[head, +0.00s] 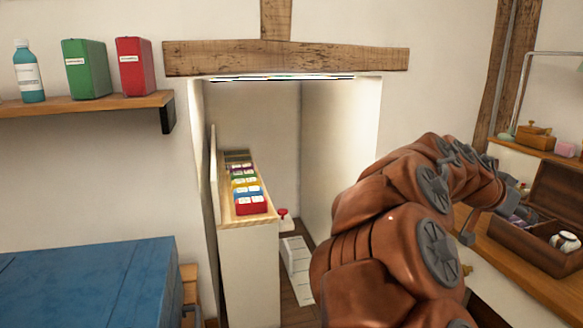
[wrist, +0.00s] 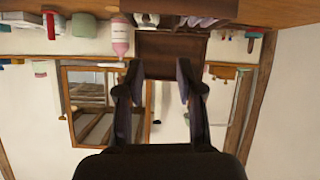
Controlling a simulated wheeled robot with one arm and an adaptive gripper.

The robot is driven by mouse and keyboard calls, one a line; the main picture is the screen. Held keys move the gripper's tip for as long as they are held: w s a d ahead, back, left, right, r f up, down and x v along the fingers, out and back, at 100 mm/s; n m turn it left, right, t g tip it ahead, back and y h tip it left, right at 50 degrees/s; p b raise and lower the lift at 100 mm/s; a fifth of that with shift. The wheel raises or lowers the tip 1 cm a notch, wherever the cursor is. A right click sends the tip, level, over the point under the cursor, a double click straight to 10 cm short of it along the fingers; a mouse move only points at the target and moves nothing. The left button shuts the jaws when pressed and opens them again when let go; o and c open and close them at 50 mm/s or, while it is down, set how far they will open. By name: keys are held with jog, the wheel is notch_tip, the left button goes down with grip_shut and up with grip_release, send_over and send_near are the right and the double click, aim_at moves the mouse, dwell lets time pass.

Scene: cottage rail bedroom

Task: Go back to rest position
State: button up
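My arm reaches to the right in the head view, bent in front of the recess. My gripper (wrist: 160,80) is open and empty in the wrist view, its two fingers apart with nothing between them. In the head view the arm's end is beside an open dark wooden box (head: 557,216) on the right-hand wooden surface (head: 520,262), and my arm hides most of the gripper there. A dark brown wooden front (wrist: 172,55) shows beyond the fingertips in the wrist view; I cannot tell whether they touch it.
A blue chest (head: 90,285) stands at lower left. A shelf (head: 80,107) above holds a teal bottle (head: 28,72), a green box (head: 86,68) and a red box (head: 134,66). A narrow ledge (head: 262,220) holds several coloured boxes. In the wrist view, a pink bottle (wrist: 120,38) is near the left finger.

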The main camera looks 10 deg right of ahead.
jog(key=s+a+r+n+y+p, duration=0.2)
jog(key=s+a+n+y+p, duration=0.2)
jog(key=a, duration=0.9)
jog(key=s+a+r+n+g+y+p, duration=0.1)
jog(key=s+a+n+y+p, duration=0.3)
jog(key=s+a+p, duration=0.6)
jog(key=s+a+r+n+g+y+p, duration=0.1)
jog(key=s+a+r+n+y+p, duration=0.3)
jog(key=s+a+n+p, duration=0.4)
jog(key=a+p, duration=0.5)
jog(key=a, duration=0.2)
jog(key=shift+a, duration=0.4)
jog(key=shift+r, duration=0.1)
